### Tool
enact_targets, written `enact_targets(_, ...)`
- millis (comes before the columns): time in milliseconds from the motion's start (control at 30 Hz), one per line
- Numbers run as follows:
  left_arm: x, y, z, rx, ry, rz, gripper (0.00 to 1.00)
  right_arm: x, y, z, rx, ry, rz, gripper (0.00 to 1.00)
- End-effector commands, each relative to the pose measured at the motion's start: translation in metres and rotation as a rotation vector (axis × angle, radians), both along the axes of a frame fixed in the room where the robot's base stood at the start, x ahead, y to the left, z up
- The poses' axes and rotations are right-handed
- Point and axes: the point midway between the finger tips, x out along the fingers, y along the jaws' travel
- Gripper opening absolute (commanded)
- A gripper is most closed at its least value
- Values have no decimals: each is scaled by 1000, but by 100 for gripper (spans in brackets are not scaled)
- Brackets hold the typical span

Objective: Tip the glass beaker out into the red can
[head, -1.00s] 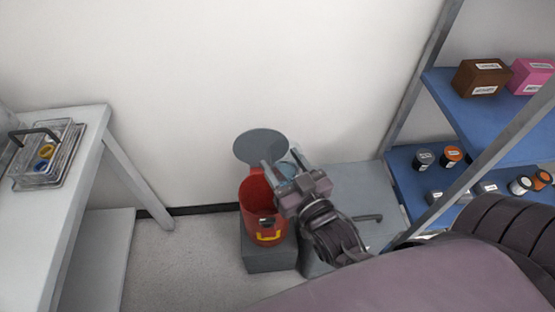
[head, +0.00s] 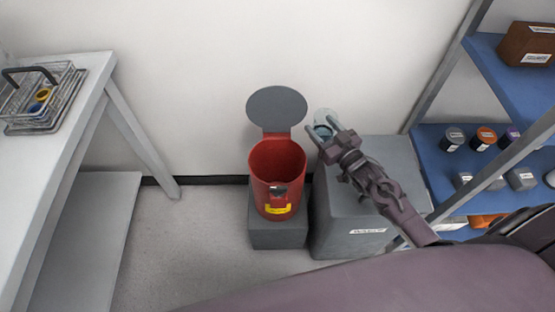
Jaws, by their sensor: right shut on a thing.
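The red can (head: 276,161) stands on a grey block against the wall, with its round grey lid (head: 277,107) swung up behind it. The can's mouth is open, and a yellow label is on its front. My right gripper (head: 327,132) is up and to the right of the can, above a grey cabinet. It is shut on the glass beaker (head: 325,117), a pale bluish clear vessel partly hidden by the fingers. The beaker looks about upright and is apart from the can. What it holds is hard to make out. My left gripper is not in view.
The grey cabinet (head: 345,215) stands right of the can. A blue shelf rack (head: 448,172) with jars and boxes is at the right. A white table (head: 35,160) with a wire basket (head: 42,108) is at the left. The floor between table and can is clear.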

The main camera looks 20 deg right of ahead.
Motion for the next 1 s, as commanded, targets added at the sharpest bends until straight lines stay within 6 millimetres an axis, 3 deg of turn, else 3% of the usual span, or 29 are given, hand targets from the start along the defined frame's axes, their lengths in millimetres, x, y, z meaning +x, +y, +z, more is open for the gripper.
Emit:
enact_targets(467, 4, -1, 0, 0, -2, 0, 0, 0, 3, -2, -45, 0, -1, 32)
enact_targets(1000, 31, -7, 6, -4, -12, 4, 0, 0, 20, -17, -355, 6, 0, 32)
